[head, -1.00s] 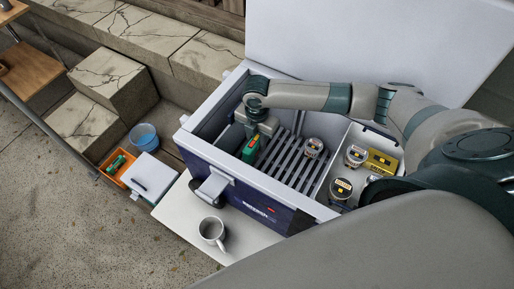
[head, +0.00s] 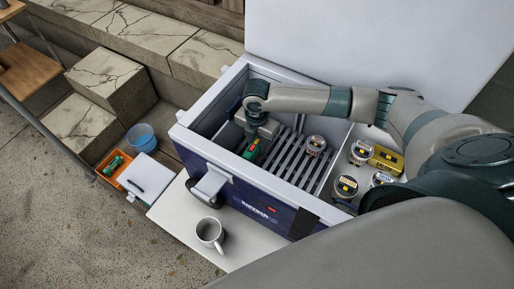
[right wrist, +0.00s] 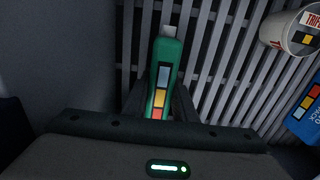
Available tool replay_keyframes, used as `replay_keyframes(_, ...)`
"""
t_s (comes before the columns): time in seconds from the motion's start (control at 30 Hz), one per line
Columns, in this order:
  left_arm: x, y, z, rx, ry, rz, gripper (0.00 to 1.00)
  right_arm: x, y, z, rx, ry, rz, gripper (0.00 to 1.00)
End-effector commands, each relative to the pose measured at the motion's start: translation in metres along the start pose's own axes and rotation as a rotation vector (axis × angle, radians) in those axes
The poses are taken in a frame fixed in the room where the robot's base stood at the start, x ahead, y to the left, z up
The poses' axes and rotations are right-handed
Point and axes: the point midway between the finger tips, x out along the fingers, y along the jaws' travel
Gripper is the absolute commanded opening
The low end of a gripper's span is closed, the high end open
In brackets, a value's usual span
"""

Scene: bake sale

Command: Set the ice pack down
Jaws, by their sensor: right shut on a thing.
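The green ice pack (right wrist: 164,80), with a pale cap and a strip of coloured squares, is held between the fingers of my right gripper (right wrist: 160,105). In the head view the pack (head: 252,150) shows as a small green patch inside the open cooler (head: 243,181), below my right gripper (head: 257,141). It is over the left end of the grey slatted rack (head: 287,160), near the cooler's left inner wall. I cannot tell whether it touches the slats. My left gripper is not in view.
Several tubs and a yellow box (head: 385,159) fill the right compartment. A blue pack (right wrist: 305,112) shows at the wrist view's right edge. A mug (head: 210,233) stands outside. Slats between pack and tub are bare.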

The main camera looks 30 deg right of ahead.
Motion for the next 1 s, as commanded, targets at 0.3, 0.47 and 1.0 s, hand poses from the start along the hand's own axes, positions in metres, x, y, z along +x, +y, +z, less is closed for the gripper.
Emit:
replay_keyframes(0.3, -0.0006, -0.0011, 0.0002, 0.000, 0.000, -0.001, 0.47, -0.0006, 0.0003, 0.0002, 0.000, 0.000, 0.001, 0.00)
replay_keyframes(0.47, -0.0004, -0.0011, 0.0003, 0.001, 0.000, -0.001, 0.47, 0.0023, -0.0001, 0.0001, 0.000, 0.000, 0.000, 0.37)
replay_keyframes(1.0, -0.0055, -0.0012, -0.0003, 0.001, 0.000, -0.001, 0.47, -0.0055, 0.0001, 0.0001, 0.000, 0.000, 0.000, 0.44)
